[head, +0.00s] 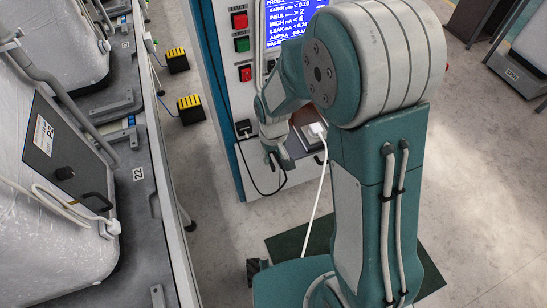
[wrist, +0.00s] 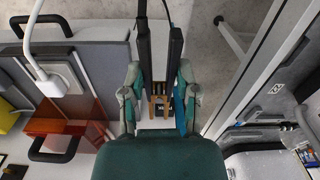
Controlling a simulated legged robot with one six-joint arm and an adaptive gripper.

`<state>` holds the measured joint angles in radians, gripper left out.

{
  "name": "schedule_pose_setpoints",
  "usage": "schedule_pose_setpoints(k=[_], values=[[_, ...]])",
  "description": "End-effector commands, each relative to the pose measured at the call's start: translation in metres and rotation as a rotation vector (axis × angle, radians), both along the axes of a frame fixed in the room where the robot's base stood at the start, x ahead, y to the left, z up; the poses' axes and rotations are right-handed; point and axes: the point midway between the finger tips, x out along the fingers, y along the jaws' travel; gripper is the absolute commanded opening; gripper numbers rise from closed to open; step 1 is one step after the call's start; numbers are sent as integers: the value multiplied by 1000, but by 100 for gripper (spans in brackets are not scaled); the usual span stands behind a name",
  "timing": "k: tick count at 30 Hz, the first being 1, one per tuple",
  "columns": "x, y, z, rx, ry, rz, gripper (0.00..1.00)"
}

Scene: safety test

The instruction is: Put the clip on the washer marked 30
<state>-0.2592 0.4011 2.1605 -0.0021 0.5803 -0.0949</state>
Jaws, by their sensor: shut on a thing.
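My gripper (wrist: 160,95) shows in the wrist view with a finger on each side of a dark clip (wrist: 160,40). The clip has long black bars, a blue part and tan ends, and the fingers are shut on it. In the head view my gripper (head: 274,150) points down in front of the test cabinet, partly hidden by my arm, and a black lead loops below it. Large pale washers (head: 40,225) stand in a row at the left, away from my gripper.
The test cabinet (head: 228,100) has red and green buttons and a blue screen (head: 290,22). A white plug (head: 318,130) with a white cable sits beside my arm. Yellow-black blocks (head: 191,108) stand by the row. Grey floor between row and cabinet is mostly open.

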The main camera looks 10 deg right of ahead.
Motion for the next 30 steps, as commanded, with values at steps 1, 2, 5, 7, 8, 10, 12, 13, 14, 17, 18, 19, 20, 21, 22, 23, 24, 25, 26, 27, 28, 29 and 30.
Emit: schedule_pose_setpoints(k=[1,2,5,7,8,10,12,13,14,17,18,19,20,21,22,23,24,25,26,27,28,29,30], values=[[-2,0,1,0,0,1,6],[-3,-1,1,0,0,1,6],[-9,-3,1,1,0,1,6],[-12,-4,1,1,-1,1,6],[-13,-5,1,1,-1,1,6],[-17,-6,1,1,-1,1,6],[-21,-8,1,3,-1,0,6],[-22,-9,1,3,-1,0,6],[-23,-9,1,2,0,0,6],[-29,-10,1,2,1,0,6],[-30,-10,1,1,-1,0,6],[-32,-10,1,1,-1,1,6],[-33,-11,1,1,-1,1,6],[-35,-11,1,1,-1,1,6],[-37,-12,1,1,-1,1,6],[-38,-12,1,1,-1,1,6],[-39,-12,1,1,-1,1,6],[-40,-13,1,1,-1,1,6],[-41,-13,1,1,-1,1,6],[-42,-13,1,1,-1,1,6],[-42,-13,0,1,-1,1,6],[-42,-13,0,1,-1,1,6],[-42,-13,0,1,-1,1,6]])
